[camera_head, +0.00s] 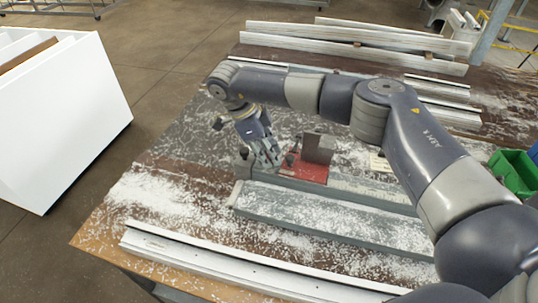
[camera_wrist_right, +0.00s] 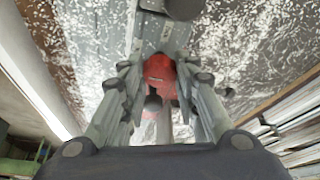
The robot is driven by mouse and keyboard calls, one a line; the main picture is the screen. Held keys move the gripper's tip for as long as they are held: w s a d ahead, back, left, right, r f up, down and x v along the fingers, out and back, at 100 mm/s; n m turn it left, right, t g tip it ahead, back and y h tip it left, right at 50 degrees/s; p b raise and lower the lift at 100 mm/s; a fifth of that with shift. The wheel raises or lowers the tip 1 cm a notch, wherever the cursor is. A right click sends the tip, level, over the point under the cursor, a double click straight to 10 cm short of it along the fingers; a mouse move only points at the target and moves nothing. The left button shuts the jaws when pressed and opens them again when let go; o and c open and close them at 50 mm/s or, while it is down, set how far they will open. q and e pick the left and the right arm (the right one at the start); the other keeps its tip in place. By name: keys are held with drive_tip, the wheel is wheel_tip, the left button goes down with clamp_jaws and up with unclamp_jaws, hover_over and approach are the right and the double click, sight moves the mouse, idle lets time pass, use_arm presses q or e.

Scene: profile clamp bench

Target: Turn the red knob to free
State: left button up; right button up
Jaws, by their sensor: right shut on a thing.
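The red knob (camera_wrist_right: 158,70) shows between the fingers of my right gripper (camera_wrist_right: 160,82) in the right wrist view. The fingers are closed in on both sides of it. In the head view my right gripper (camera_head: 268,160) points down at the left end of the grey clamp rail, and its fingers hide the knob there. A red clamp block (camera_head: 306,170) with a dark upright plate (camera_head: 318,147) sits on the rail just right of the fingers. Knob markings cannot be read. My left gripper is not in view.
The bench is strewn with white chips. A grey profile (camera_head: 330,220) and a white profile (camera_head: 220,262) lie in front, and several long white profiles (camera_head: 355,45) lie behind. A green bin (camera_head: 515,172) stands at the right, a white rack (camera_head: 65,115) at the left.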

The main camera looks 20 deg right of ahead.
drive_tip(key=shift+n+t, duration=0.3)
drive_tip(key=shift+n, duration=0.2)
drive_tip(key=o, duration=1)
drive_tip(key=shift+o, duration=0.2)
drive_tip(key=v, duration=1.2)
